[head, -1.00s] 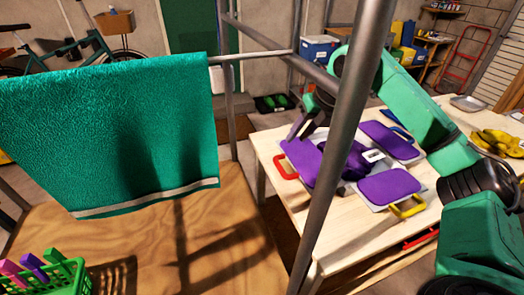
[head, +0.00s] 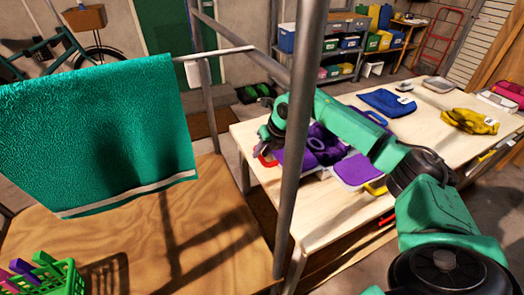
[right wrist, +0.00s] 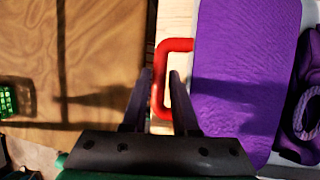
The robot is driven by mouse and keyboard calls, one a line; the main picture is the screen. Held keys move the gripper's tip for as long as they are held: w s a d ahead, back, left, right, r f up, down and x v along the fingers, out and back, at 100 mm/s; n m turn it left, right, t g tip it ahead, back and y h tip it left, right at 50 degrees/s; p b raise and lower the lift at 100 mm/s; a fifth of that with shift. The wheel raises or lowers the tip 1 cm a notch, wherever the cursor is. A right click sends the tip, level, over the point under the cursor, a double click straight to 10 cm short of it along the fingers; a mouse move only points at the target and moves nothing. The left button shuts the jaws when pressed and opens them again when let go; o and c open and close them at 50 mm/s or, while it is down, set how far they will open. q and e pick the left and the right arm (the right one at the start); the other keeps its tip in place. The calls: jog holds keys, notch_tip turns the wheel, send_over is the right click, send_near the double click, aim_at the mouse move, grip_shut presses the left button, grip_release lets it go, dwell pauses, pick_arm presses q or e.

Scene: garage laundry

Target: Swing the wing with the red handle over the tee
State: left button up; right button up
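The folding board has purple wings, and the left one (right wrist: 243,70) carries a red handle (right wrist: 158,80). In the head view the red handle (head: 265,161) is at the board's left edge. My right gripper (right wrist: 162,78) is open, with its fingers on either side of the handle's outer bar; contact cannot be told. In the head view the right gripper (head: 268,142) partly hides this wing. The purple tee (head: 324,143) lies bunched on the board's middle, its collar (right wrist: 305,112) showing in the wrist view. My left gripper is out of view.
The near wing (head: 358,170) has a yellow handle (head: 376,187). A blue folded cloth (head: 388,102) and yellow gloves (head: 470,121) lie farther along the wooden table (head: 425,140). A metal post (head: 300,130) stands before the table. A teal towel (head: 100,130) hangs at left.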

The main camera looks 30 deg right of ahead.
grip_shut()
dwell(1.2)
